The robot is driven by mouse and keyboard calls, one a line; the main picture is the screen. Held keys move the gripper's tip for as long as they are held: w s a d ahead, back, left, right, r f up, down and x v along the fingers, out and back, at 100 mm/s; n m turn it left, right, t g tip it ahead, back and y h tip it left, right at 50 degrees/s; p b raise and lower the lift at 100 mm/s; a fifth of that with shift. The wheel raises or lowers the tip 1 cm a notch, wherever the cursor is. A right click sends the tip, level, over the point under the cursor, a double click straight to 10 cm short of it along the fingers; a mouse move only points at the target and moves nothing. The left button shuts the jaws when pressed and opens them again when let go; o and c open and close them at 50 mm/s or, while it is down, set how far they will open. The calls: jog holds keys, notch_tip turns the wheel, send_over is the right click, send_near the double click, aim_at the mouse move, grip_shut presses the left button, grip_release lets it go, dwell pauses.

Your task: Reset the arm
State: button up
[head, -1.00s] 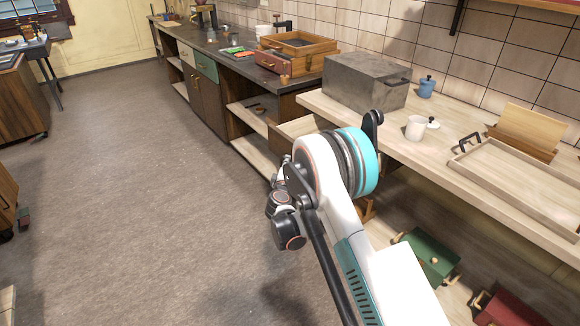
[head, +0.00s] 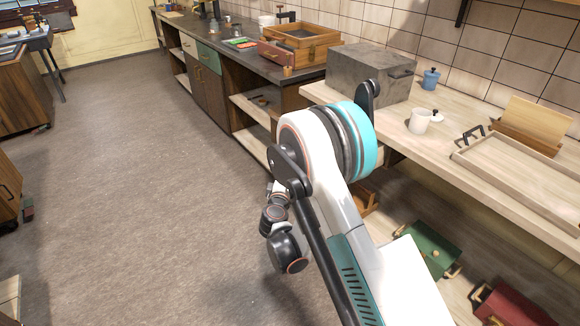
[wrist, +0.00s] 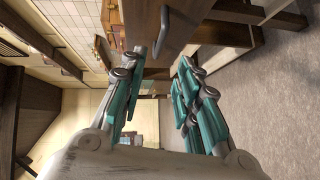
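My arm (head: 335,160) rises from the bottom of the head view, folded at a teal-ringed elbow, with its dark wrist joints (head: 285,245) hanging over the floor to the left of the counter. My gripper (wrist: 162,62) shows in the wrist view with its two teal-and-grey fingers apart and nothing visible between them. Behind the fingers is a dark wooden front with a metal handle (wrist: 163,32); I cannot tell whether they touch it. In the head view the gripper fingers are hidden or cannot be made out.
The light counter at right holds a grey box (head: 370,72), a white cup (head: 419,121), a blue jar (head: 431,78) and a wooden tray (head: 470,157). A green box (head: 430,248) and a red box (head: 508,305) sit below.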

jog(key=shift+s+a+r, duration=0.1)
jog(key=shift+s, duration=0.55)
jog(key=s+d+r+m+g+h+p, duration=0.1)
jog(key=s+d+r+m+g, duration=0.3)
jog(key=d+r, duration=0.55)
jog(key=s+d+r+m+g+h, duration=0.1)
jog(key=s+d+r+m, duration=0.4)
jog(key=d+r, duration=0.5)
jog(key=s+d+r+m+g+y, duration=0.1)
jog(key=s+r, duration=0.1)
jog(key=s, duration=0.5)
jog(key=s+d+r+m+g+y, duration=0.1)
jog(key=s+d+r, duration=0.1)
jog(key=s, duration=0.4)
jog(key=s+a+f+m+g+y+b, duration=0.1)
jog(key=s+f+m+g+y, duration=0.1)
jog(key=s, duration=1.5)
jog(key=shift+s+f+m, duration=0.25)
jog(key=shift+f+m, duration=0.3)
jog(key=shift+m, duration=0.35)
